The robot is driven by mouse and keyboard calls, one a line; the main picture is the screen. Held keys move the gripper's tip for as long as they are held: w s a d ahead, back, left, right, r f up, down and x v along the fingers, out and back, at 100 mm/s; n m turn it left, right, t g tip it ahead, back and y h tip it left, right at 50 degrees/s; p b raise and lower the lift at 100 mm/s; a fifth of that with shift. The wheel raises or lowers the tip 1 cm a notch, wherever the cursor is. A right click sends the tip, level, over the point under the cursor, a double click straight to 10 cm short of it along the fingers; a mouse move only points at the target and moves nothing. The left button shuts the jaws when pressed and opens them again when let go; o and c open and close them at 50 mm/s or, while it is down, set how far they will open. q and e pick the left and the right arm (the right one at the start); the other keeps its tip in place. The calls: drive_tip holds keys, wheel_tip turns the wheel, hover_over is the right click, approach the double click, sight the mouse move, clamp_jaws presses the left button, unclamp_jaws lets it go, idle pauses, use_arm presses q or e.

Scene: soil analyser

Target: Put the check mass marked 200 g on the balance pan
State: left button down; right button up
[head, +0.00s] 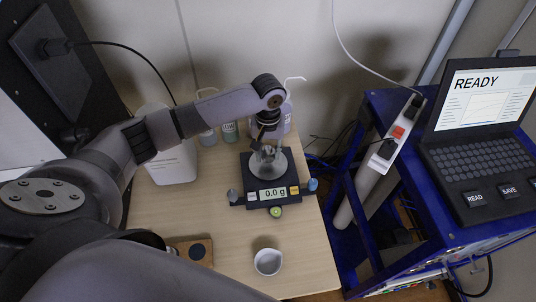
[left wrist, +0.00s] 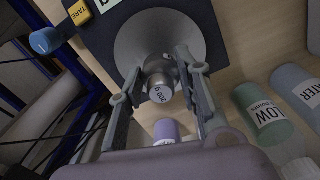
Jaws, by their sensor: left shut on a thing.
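The balance (head: 272,195) stands on the wooden table, with its display reading 0.0 g. Its round steel pan (head: 288,164) lies under my left gripper (head: 267,152). In the left wrist view the gripper (left wrist: 160,72) is shut on a small steel check mass (left wrist: 161,90). The upside-down label on its top appears to read 200 g. My right gripper is not in view.
Labelled bottles (head: 230,131) and a white container (head: 172,160) stand behind and left of the balance. A wooden block (head: 183,249) and a white cup (head: 268,262) are in front. A blue cart (head: 420,225) with a laptop (head: 487,98) showing READY stands to the right.

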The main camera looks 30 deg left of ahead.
sight(268, 148)
use_arm(q)
drive_tip(key=shift+f, duration=1.2)
drive_tip(key=c, duration=1.2)
unclamp_jaws()
drive_tip(key=shift+f, duration=0.15)
drive_tip(key=shift+o, duration=0.2)
wheel_tip(268, 148, up, 12)
drive_tip(key=shift+r, duration=0.15)
